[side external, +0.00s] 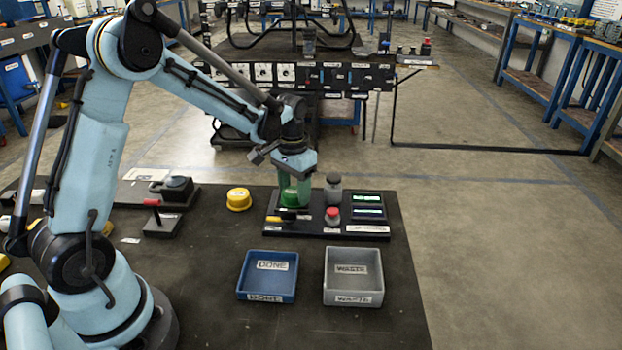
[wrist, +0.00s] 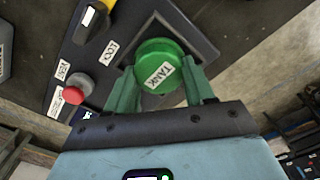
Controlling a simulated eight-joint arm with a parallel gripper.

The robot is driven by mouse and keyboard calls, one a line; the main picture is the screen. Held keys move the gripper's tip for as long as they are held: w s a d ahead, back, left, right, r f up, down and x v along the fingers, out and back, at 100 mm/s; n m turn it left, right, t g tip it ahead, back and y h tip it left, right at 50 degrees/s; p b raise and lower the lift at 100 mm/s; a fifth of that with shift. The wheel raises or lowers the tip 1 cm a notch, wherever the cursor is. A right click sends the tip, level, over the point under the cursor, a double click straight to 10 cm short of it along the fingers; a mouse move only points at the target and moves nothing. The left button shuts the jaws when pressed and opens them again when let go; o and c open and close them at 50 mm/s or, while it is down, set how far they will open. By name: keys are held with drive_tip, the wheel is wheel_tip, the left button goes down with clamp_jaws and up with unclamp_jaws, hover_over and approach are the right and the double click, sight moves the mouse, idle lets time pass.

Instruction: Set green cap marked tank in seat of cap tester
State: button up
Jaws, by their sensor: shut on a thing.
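The green cap (wrist: 162,62), with a white label reading TANK, sits between the green fingers of my gripper (wrist: 161,84), which is shut on it. In the wrist view it overlaps the dark square seat (wrist: 203,45) of the cap tester; I cannot tell whether it is fully down in it. In the side view my gripper (side external: 294,192) is low over the left part of the black cap tester (side external: 310,229), and its fingers mostly hide the cap. The tester carries a red button (side external: 332,213), a yellow-ended lever (side external: 275,219) and lit green displays (side external: 368,205).
A yellow cap (side external: 238,199) lies left of the tester. A blue DONE tray (side external: 267,298) and a grey WASTE tray (side external: 353,299) stand in front. A grey bottle-like part (side external: 333,190) is close right of my gripper. A red-handled device (side external: 153,204) stands farther left.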

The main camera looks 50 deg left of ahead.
sight(294, 191)
drive_tip(key=shift+f, duration=0.55)
drive_tip(key=o, duration=1)
drive_tip(key=shift+o, duration=0.3)
wheel_tip(294, 191, up, 13)
drive_tip(key=shift+f, duration=0.15)
drive_tip(key=s+d+m+t, duration=0.1)
drive_tip(key=s+d+t, duration=0.6)
drive_tip(key=s, duration=0.5)
drive_tip(key=shift+s+d, duration=0.3)
drive_tip(key=shift+d, duration=0.8)
